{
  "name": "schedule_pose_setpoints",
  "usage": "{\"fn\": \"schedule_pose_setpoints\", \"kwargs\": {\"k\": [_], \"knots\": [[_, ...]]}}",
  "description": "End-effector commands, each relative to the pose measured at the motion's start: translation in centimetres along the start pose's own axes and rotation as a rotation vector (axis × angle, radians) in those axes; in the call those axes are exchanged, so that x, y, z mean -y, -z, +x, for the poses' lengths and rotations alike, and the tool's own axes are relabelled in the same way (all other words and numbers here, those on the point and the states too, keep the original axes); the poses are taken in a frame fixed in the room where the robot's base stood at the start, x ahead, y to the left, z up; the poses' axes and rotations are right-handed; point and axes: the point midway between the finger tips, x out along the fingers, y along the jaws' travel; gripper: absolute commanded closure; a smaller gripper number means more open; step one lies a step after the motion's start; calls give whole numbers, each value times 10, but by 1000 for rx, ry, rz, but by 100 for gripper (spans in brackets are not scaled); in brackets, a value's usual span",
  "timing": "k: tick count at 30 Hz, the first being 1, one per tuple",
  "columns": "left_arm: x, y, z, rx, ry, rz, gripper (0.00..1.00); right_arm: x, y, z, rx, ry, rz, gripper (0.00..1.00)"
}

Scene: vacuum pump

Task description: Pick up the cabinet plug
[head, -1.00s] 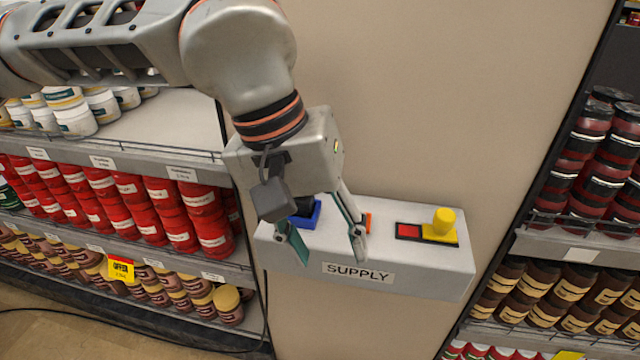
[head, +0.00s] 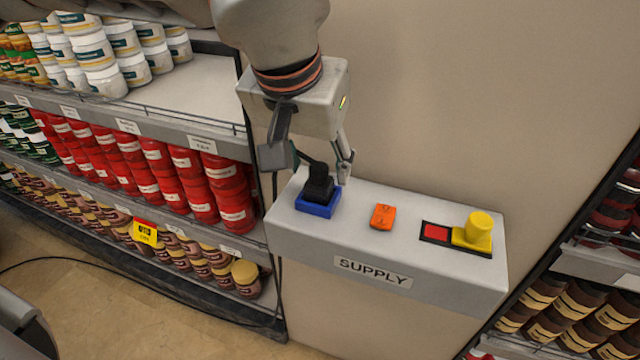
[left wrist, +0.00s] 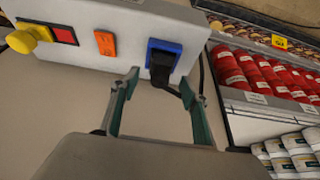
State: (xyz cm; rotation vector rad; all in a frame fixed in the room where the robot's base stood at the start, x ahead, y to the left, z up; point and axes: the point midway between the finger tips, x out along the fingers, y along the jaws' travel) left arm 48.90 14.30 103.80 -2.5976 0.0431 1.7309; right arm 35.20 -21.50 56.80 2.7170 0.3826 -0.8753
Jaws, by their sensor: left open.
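The cabinet plug (head: 320,183) is black and stands in a blue socket (head: 316,208) at the left end of the grey SUPPLY box (head: 400,250). In the left wrist view the plug (left wrist: 161,68) shows against the blue socket (left wrist: 176,46), with a black cable trailing toward the right finger. One finger is partly hidden in the head view. My right gripper is not in view.
The box top also carries an orange part (head: 383,217), a red square (head: 436,232) and a yellow knob (head: 479,229). A shelf of red cans (head: 215,185) stands close on the left. The wall (head: 450,90) rises right behind the box.

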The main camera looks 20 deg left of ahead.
Motion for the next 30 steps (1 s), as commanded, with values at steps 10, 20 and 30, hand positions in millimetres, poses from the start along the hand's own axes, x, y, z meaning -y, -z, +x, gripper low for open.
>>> {"fn": "schedule_pose_setpoints", "kwargs": {"k": [10,20,30], "knots": [[0,0,22,1,-1,0,54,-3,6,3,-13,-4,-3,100],[0,0,22,1,-1,0,97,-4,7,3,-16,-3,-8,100],[0,3,16,-1,-1,-1,97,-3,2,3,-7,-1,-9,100]]}}
